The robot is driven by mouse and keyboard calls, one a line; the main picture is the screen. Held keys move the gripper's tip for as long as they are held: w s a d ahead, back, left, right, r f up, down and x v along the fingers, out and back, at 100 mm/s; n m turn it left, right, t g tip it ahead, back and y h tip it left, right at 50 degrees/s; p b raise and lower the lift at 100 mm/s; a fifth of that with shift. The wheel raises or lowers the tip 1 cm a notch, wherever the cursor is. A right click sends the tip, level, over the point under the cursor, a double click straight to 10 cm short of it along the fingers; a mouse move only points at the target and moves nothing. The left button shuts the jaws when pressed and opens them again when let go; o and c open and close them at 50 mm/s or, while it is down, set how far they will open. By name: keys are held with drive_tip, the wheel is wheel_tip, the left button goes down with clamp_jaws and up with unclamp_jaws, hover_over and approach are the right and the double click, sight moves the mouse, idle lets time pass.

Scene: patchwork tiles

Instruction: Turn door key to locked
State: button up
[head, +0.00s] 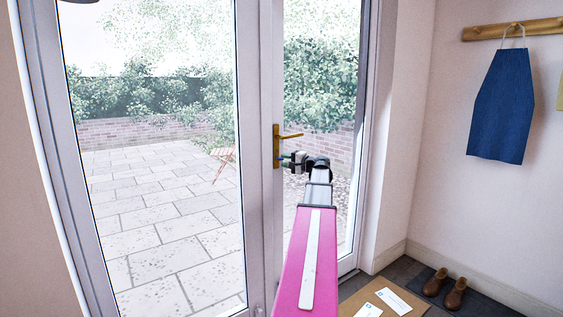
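A white-framed glass double door (265,220) stands in front of me, and both leaves look closed. A brass lever handle (291,136) sticks out to the right, level, from a brass backplate (276,147) on the middle stile. My gripper (286,159) is at the end of my pink arm, just right of the plate's lower part and below the lever. I cannot make out the key or keyhole; my gripper is small and seen from behind. Whether its fingers are open or shut on something does not show.
A blue apron (502,105) hangs from a wooden peg rail (512,29) on the right wall. Brown shoes (455,293) stand on a dark mat at the lower right. Letters (394,301) lie on a tan doormat (370,293). A paved patio lies beyond the glass.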

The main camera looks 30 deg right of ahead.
drive_tip(key=v, duration=0.8)
drive_tip(key=w+a+f+n+g, duration=0.15)
drive_tip(key=a+f+g, duration=0.25)
drive_tip(key=a+f, duration=0.85)
drive_tip(key=a+f+n+g, duration=0.3)
drive_tip(key=a+f+g, duration=0.2)
drive_tip(key=a+f, duration=0.75)
drive_tip(key=s+a+f+n+g+h, duration=0.3)
drive_tip(key=s+a+f, duration=0.5)
drive_tip(key=a, duration=0.4)
drive_tip(key=s+a+f+n+g+h, duration=0.4)
drive_tip(key=s+a+f, duration=0.4)
drive_tip(key=a, duration=0.4)
drive_tip(key=shift+s+n+h, duration=0.25)
drive_tip(key=shift+n+h, duration=0.2)
drive_tip(key=shift+h, duration=0.15)
drive_tip(key=shift+f, duration=0.1)
